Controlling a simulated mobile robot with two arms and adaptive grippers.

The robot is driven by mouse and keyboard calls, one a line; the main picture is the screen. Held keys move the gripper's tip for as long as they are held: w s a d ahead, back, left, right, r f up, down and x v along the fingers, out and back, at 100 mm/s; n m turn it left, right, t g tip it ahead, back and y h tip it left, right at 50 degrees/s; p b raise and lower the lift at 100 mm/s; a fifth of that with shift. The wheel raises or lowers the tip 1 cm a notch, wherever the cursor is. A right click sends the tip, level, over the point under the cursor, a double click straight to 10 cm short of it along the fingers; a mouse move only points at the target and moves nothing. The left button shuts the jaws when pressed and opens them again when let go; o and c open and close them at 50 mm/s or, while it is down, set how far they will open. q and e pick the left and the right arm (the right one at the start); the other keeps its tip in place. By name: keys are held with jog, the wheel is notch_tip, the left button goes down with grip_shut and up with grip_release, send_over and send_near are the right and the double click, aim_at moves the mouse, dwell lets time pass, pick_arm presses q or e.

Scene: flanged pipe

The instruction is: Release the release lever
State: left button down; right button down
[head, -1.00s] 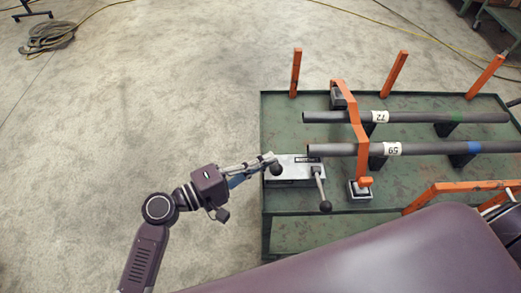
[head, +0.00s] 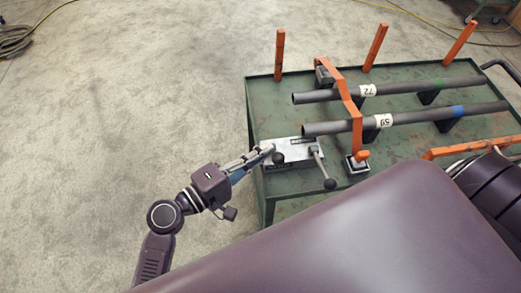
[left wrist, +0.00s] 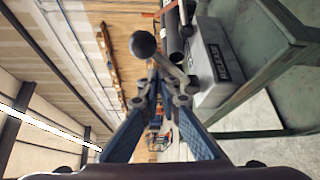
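A grey metal box (head: 291,151) sits at the left end of the green cart and carries two levers with dark ball knobs. The left knob (head: 278,158) is beside my left gripper (head: 266,150); the right lever (head: 330,184) slants toward the cart's near edge. In the left wrist view, a lever with a ball knob (left wrist: 143,44) stands just beyond my fingertips (left wrist: 163,92), beside the labelled box (left wrist: 215,62). I cannot tell whether the fingers touch it; they look narrow toward the tips. The label is unreadable, so which lever is the release lever is unclear. My right gripper is out of view.
Two grey pipes, marked 72 (head: 390,90) and 59 (head: 410,117), lie on supports on the green cart (head: 268,95). An orange bar (head: 342,85) crosses over them. Orange posts (head: 279,54) stand along the far edge.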

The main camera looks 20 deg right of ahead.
pick_arm(q)
jog(key=v, duration=1.2)
jog(key=shift+w, duration=0.1)
jog(key=w+a+f+n+t+y, duration=0.1)
jog(key=w+a+f+y, duration=0.15)
jog(key=f, duration=0.65)
jog(key=w+a+f+y, duration=0.1)
jog(key=a+f+y, duration=0.25)
jog(key=f, duration=0.65)
jog(key=s+a+f+y, duration=0.2)
jog(key=a+f, duration=0.3)
jog(key=f, duration=0.3)
jog(key=s+a+f+y, duration=0.1)
jog(key=a+f+y, duration=0.25)
jog(key=f, duration=0.45)
jog(key=s+a+f+m+g+y, duration=0.2)
jog(key=s+a+f+m+y, duration=0.1)
jog(key=s+a+f, duration=0.75)
jog(key=s+a+f+m+g+y, duration=0.1)
jog(key=s+f, duration=0.3)
jog(key=s, duration=0.4)
jog(key=s+a+f+m+g+y+p, duration=0.1)
jog(key=s+a+f+m, duration=0.1)
jog(key=s+f, duration=0.3)
jog(key=s+m, duration=0.1)
jog(key=s, duration=0.3)
jog(key=shift+s+a+m+g, duration=0.25)
jog(key=shift+s+m+g, duration=0.05)
jog(key=shift+m, duration=0.1)
jog(key=shift+w, duration=0.1)
